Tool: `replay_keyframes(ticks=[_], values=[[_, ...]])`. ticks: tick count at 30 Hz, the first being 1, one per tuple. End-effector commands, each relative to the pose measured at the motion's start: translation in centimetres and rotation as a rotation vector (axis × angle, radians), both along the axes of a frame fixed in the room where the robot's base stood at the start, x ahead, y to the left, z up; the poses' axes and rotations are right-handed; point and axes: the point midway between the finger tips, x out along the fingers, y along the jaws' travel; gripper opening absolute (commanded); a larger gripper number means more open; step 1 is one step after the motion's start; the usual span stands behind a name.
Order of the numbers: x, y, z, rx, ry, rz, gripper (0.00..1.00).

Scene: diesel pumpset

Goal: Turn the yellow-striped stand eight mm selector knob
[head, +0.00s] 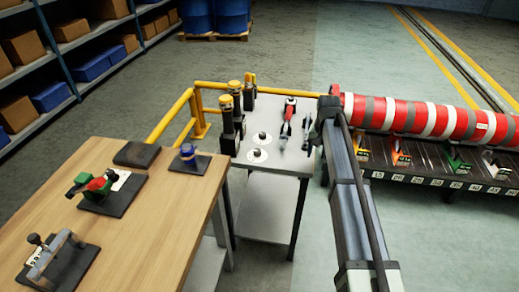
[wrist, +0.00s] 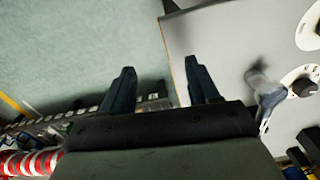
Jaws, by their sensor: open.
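Two black selector knobs on round white dials stand on the grey metal table (head: 280,180): a farther knob (head: 262,135) and a nearer knob (head: 257,154). I cannot read their markings or tell which is the eight mm one. Black stands with yellow tops (head: 228,122) stand left of the dials. In the wrist view one knob (wrist: 303,88) shows at the right edge, with part of another dial (wrist: 310,30) above it. My gripper (wrist: 160,80) is open and empty, left of the knobs, apart from them, over the table's edge.
A wooden table (head: 150,215) with mounted devices is at left; a red-and-white striped cylinder (head: 430,117) is at right. Yellow railing (head: 172,118) runs behind.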

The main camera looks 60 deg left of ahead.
Motion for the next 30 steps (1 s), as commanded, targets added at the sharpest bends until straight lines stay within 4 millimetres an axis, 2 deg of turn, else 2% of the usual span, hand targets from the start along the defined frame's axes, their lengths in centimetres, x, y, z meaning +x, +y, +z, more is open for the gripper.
replay_keyframes(ticks=[1, 6, 9, 12, 16, 20, 23, 30], values=[[-1.5, 3.1, 1.3, 0.001, -0.001, 0.028, 0.60], [-7.2, 10.3, 5.2, 0.001, 0.000, 0.099, 0.60], [-10.3, 13.5, 7.1, 0.000, 0.000, 0.132, 0.60], [-12.9, 15.7, 8.6, 0.000, 0.000, 0.158, 0.60], [-14.9, 17.3, 9.8, -0.001, 0.001, 0.177, 0.60], [-15.5, 17.7, 9.8, -0.002, 0.001, 0.183, 0.60], [-15.6, 17.7, 9.0, -0.003, 0.001, 0.183, 0.60], [-15.5, 17.6, 5.2, -0.003, 0.001, 0.183, 0.60]])
